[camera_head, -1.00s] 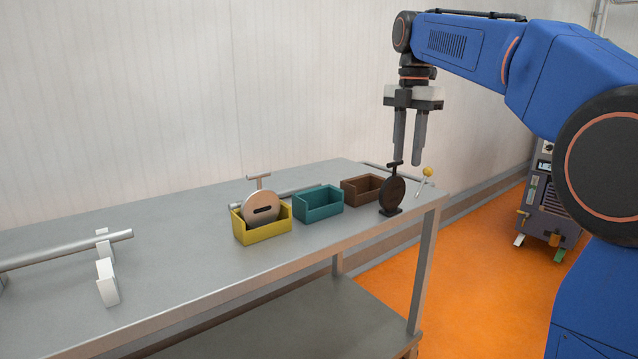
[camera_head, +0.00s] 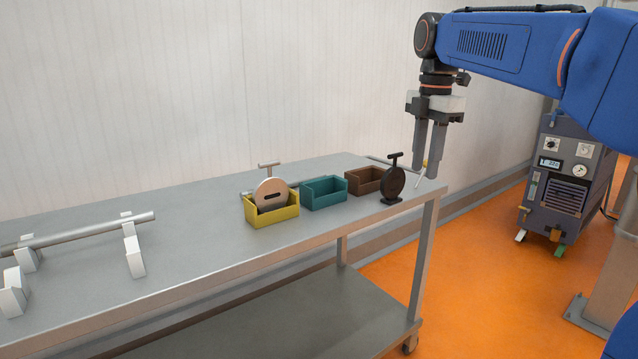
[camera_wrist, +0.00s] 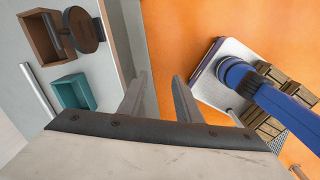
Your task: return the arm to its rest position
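My gripper (camera_head: 426,174) hangs pointing down near the right end of the steel table (camera_head: 190,262). Its two fingers are apart with an empty gap between them, which also shows in the wrist view (camera_wrist: 161,78). My blue arm reaches in from the upper right. A dark disc with a T-handle (camera_head: 392,183) stands upright on a small foot at the table's right end, left of the gripper and apart from it.
A teal bin (camera_head: 325,196) and a brown bin (camera_head: 363,181) stand between the discs. A metal bar (camera_head: 85,233) rests on white supports at the left. A grey machine (camera_head: 566,180) stands on the orange floor (camera_head: 480,255). The table's middle is clear.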

